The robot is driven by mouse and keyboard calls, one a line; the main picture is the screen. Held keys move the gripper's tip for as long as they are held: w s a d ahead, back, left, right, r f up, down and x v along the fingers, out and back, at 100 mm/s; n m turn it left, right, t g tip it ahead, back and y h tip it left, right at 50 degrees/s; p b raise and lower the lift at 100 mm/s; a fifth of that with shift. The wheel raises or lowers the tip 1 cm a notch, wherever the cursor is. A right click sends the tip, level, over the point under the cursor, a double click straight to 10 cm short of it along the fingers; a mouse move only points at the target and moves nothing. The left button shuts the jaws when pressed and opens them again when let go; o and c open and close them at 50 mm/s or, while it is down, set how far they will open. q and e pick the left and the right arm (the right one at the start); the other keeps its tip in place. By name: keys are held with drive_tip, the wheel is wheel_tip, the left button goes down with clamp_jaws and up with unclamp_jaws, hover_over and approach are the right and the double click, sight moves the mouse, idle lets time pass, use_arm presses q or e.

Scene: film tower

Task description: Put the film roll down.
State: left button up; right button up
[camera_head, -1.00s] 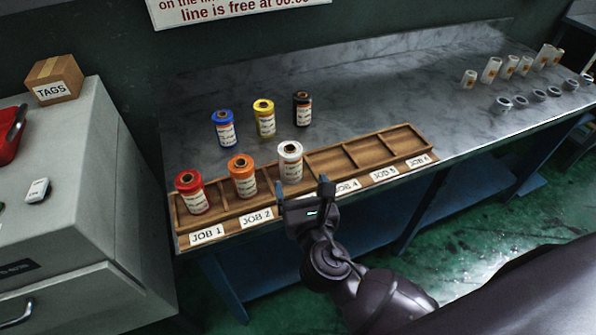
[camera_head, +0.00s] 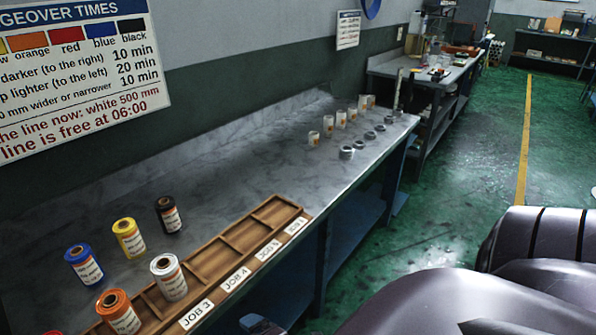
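A white film roll (camera_head: 169,279) stands upright in the job rack (camera_head: 240,238), in the compartment behind the JOB 3 label. No gripper touches it. An orange roll (camera_head: 118,313) stands to its left in the rack, and only the top of a red roll (camera_head: 50,333) shows at the lower left edge. Blue (camera_head: 84,266), yellow (camera_head: 128,239) and black (camera_head: 169,215) rolls stand on the bench behind the rack. Neither gripper's fingers show. A small grey piece at the bottom edge may be part of my arm; I cannot tell.
The compartments to the right of the white roll are empty. The bench top (camera_head: 240,150) is clear in the middle. White cores (camera_head: 340,120) and grey rings (camera_head: 347,153) stand at its far end. A second bench (camera_head: 425,70) is beyond.

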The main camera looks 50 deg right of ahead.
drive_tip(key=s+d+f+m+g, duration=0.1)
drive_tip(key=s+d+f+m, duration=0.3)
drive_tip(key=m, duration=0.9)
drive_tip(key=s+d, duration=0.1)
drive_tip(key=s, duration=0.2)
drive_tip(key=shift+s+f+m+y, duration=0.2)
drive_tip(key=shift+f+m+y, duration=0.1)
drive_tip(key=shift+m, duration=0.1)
